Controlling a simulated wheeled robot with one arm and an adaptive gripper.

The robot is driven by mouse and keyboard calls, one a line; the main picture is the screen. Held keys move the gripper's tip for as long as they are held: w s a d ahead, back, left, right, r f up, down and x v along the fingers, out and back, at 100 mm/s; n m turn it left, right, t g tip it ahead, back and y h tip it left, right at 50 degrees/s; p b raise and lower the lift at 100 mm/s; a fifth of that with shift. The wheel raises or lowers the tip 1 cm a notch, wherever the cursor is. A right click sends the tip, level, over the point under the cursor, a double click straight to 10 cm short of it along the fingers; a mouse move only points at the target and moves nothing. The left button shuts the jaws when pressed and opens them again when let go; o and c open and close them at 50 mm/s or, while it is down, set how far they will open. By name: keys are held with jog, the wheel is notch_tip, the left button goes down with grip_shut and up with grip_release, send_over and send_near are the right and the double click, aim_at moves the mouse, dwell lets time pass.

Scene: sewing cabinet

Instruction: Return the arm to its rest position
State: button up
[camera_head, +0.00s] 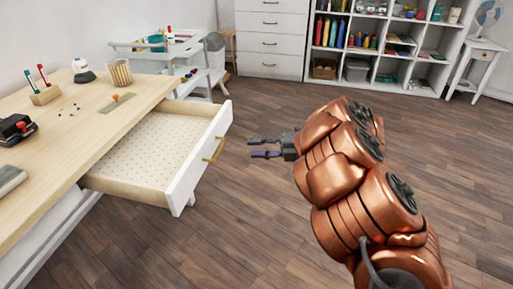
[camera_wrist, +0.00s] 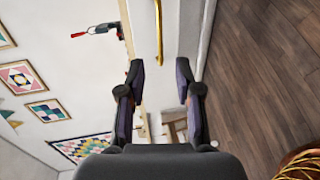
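My gripper (camera_head: 266,148) hangs in free air to the right of the open drawer's front in the head view. In the wrist view my gripper (camera_wrist: 160,84) has its two dark fingers spread apart with nothing between them. My copper-coloured arm reaches in from the lower right. The drawer (camera_head: 184,190) is pulled out from the wooden-topped cabinet and looks empty, with a dotted lining. Its brass handle (camera_head: 213,150) is a short way left of the fingers, apparently not touched. The handle also shows in the wrist view (camera_wrist: 158,30).
The wooden tabletop (camera_head: 75,135) carries a pen stand (camera_head: 45,95), a striped cup (camera_head: 120,72) and a dark device (camera_head: 15,130). A white cart (camera_head: 190,50), white drawers (camera_head: 270,45) and a shelf (camera_head: 385,45) stand at the back. The floor around my arm is clear.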

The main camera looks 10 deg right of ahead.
jog(key=w+d+r+m+t+h+p, duration=0.4)
jog(key=w+d+r+h, duration=0.15)
jog(key=r, duration=0.45)
jog(key=w+d+r+m+t+h+p, duration=0.4)
jog(key=d+r, duration=0.2)
jog(key=r, duration=0.3)
jog(key=s+d+r+m+g+h+p, duration=0.2)
jog(key=s+d+r+m+h+p, duration=0.6)
jog(key=d+r+m+h, duration=0.3)
jog(key=s+a+m+g+p, duration=0.3)
jog(key=s+m+g+p, duration=0.5)
jog(key=s, duration=0.9)
jog(key=s+a+f+m+g+y+p, duration=0.1)
jog(key=s+a+g+y+p, duration=0.1)
jog(key=s+a, duration=0.6)
jog(key=s+a+m+g+y+p, duration=0.2)
jog(key=s+a, duration=0.7)
jog(key=s, duration=0.7)
jog(key=g+y+p, duration=0.1)
jog(key=g+y, duration=0.1)
jog(key=shift+a+f+m+g+y+p, duration=0.15)
jog(key=shift+f+m+g+y+p, duration=0.15)
jog(key=shift+f+g+y+p, duration=0.1)
